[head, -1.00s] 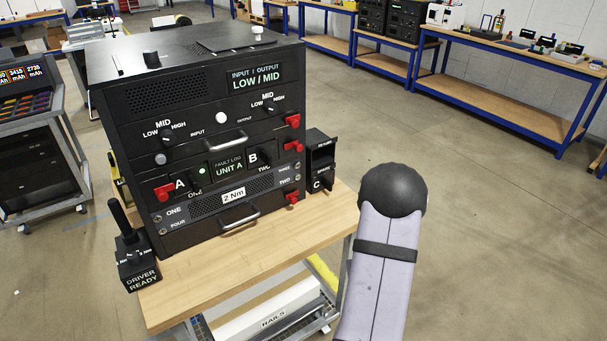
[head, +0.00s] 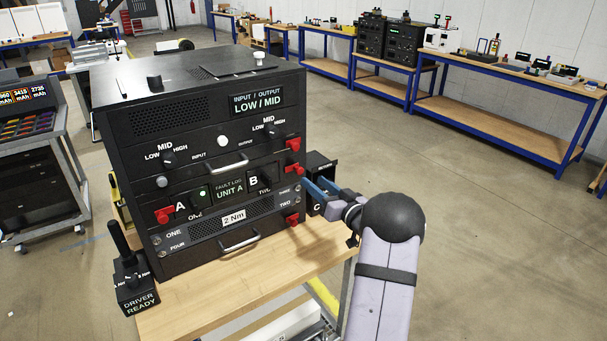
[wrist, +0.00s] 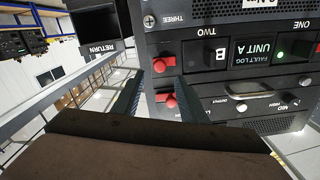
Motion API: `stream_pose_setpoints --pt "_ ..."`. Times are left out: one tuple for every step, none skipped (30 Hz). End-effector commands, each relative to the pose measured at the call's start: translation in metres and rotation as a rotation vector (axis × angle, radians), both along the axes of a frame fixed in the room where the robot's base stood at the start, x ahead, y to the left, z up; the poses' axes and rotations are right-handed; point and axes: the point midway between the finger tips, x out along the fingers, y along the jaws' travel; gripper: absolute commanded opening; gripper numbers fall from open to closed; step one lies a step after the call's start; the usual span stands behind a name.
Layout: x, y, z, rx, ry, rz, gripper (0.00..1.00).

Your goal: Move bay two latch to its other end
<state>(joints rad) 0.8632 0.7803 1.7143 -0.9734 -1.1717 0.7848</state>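The black rack unit (head: 200,125) stands on a wooden-topped cart. Its bay marked B TWO (head: 262,176) has a red latch (head: 292,170) at its right edge; this latch also shows in the upside-down wrist view (wrist: 165,65). Another red latch (head: 293,144) sits just above it on the rack and appears lower in the wrist view (wrist: 166,100). My gripper (head: 315,185) is at the rack's right side, close to the bay two latch. In the wrist view its fingers (wrist: 159,85) are apart, with both latches seen in the gap. I cannot tell any contact.
A black side box marked C (head: 319,162) is partly hidden behind my gripper; a RETURN bin (wrist: 95,22) shows in the wrist view. A driver stand (head: 132,280) is front left.

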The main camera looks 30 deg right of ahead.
Motion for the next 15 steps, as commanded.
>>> stream_pose_setpoints --pt "0.0 0.0 0.0 0.002 0.0 -0.001 0.39" --pt "0.001 0.0 0.0 0.002 0.0 -0.001 0.39" --pt "0.002 0.0 0.0 0.002 0.001 -0.001 0.39" --pt "0.003 0.0 0.0 0.001 0.001 -0.001 0.39" --pt "0.005 0.0 0.001 0.001 0.001 -0.001 0.39" --pt "0.008 0.0 0.001 0.001 0.001 -0.001 0.39" --pt "0.01 0.0 0.001 0.001 0.001 -0.002 0.39" --pt "0.013 0.0 0.001 0.001 0.001 -0.002 0.39" --pt "0.018 0.0 0.001 0.001 0.002 0.0 0.39" --pt "0.022 0.001 0.002 0.001 0.002 0.001 0.39" --pt "0.025 0.001 0.002 0.0 0.002 0.001 0.39" --pt "0.03 0.0 0.002 0.001 0.002 0.0 0.39" --pt "0.034 0.0 0.002 0.0 0.002 0.0 0.39" --pt "0.038 0.0 0.002 0.001 0.003 0.0 0.39" --pt "0.043 0.0 0.002 0.0 0.002 0.0 0.39"
